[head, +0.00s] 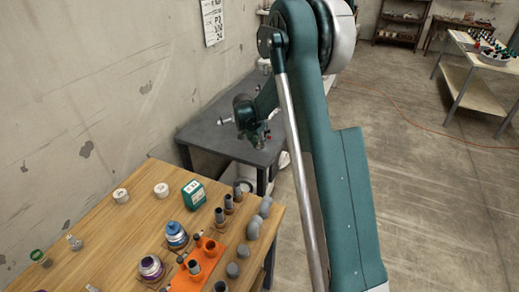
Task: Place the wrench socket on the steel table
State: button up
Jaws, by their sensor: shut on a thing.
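The steel table (210,135) is the dark grey one against the wall, beyond the wooden table. My arm reaches over it, and my gripper (260,137) is small and dark above its front right part. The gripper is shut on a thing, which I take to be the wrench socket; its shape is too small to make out. I cannot tell the gap between it and the tabletop. My own arm hides the right part of the steel table.
The wooden table (115,230) in front holds an orange tray (208,252), grey pipe fittings (254,226), a green box (194,194), a blue-capped jar (176,234) and white rolls. The left of the steel table looks clear. Shelving and another table (470,85) stand far right.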

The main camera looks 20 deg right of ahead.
aim_at(258, 145)
jog(key=shift+f+b, duration=0.4)
jog(key=shift+f, duration=1.35)
jog(key=shift+f, duration=0.2)
jog(key=o, duration=0.9)
jog(key=shift+o, duration=0.2)
jog(key=shift+r, duration=0.15)
jog(key=p+v, duration=0.2)
jog(key=v, duration=1)
jog(key=shift+a, duration=0.1)
jog(key=shift+s, duration=0.1)
